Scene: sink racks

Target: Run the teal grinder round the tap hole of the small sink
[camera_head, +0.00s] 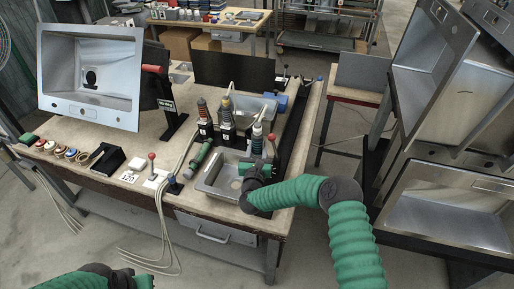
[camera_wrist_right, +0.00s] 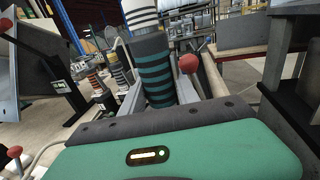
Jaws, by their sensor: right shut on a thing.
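My right gripper (camera_head: 259,164) is low over the back right part of the small sink (camera_head: 208,184) on the bench. In the wrist view it is shut on the teal grinder (camera_wrist_right: 155,72), a dark cylinder with teal bands and a white-and-black striped part beyond. The sink's drain (camera_head: 236,185) shows; the tap hole is hidden or too small to tell, so I cannot tell whether the grinder touches it. My left gripper (camera_head: 139,282) is only partly in view at the bottom left, its fingers out of sight.
Upright banded tools (camera_head: 203,112) in black labelled holders stand behind the sink. A green cylinder (camera_head: 199,156) lies by its left edge. A red-knobbed lever (camera_head: 271,138) is close to the right gripper. A large tilted sink (camera_head: 60,70) stands at left; racked sinks (camera_head: 450,205) are at right.

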